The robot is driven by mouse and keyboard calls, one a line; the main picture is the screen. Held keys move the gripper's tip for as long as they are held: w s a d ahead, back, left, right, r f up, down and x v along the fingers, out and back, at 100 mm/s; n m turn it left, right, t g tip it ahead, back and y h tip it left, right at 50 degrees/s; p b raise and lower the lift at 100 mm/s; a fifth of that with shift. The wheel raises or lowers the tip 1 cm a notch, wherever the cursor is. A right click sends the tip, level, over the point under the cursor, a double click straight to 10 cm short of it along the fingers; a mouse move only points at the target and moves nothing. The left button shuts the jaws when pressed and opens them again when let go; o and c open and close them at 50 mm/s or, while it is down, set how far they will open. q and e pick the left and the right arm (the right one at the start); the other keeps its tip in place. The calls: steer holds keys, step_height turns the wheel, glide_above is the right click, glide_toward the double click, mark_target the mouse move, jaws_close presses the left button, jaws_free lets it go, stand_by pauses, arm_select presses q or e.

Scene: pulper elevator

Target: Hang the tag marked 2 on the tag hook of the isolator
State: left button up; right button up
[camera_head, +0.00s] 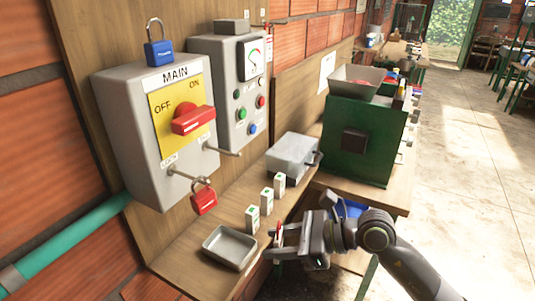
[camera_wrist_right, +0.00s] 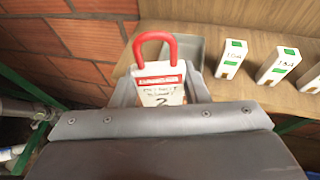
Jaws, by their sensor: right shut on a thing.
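The isolator (camera_head: 125,110), a grey box labelled MAIN, is on the wooden board at left. Its red handle (camera_head: 192,121) sits on a yellow OFF/ON plate. Its tag hook (camera_head: 229,151) is a bare rod sticking out at the lower right of the front. A red padlock (camera_head: 204,200) hangs on the lock hook to its left. My right gripper (camera_head: 276,240) is shut on the tag marked 2 (camera_wrist_right: 162,88), a white tag with a red band and red loop, held upright below and right of the isolator. In the head view the tag is mostly hidden. My left gripper is not in view.
A grey tray (camera_head: 230,247), several white-green blocks (camera_head: 266,201) and a grey lidded box (camera_head: 293,155) stand on the wooden shelf. A control box (camera_head: 226,80) with buttons adjoins the isolator. A blue padlock (camera_head: 158,52) is on top. A green machine (camera_head: 360,140) stands at right.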

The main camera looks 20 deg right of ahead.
steer(key=r+p, duration=0.2)
steer(key=r, duration=0.1)
steer(key=w+r+p, duration=0.1)
steer(key=r+p, duration=0.1)
steer(key=r, duration=0.1)
steer(key=w+r+p, duration=0.1)
steer(key=r+p, duration=0.1)
steer(key=shift+d+r, duration=0.4)
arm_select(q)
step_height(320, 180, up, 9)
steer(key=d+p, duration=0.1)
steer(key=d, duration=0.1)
arm_select(e)
steer(key=w+a+r, duration=0.3)
steer(key=w+a, duration=0.3)
steer(key=w, duration=0.2)
steer(key=shift+w, duration=0.2)
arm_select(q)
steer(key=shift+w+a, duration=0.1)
arm_select(e)
steer(key=o, duration=1)
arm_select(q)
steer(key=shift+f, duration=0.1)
arm_select(e)
steer(key=shift+o, duration=0.2)
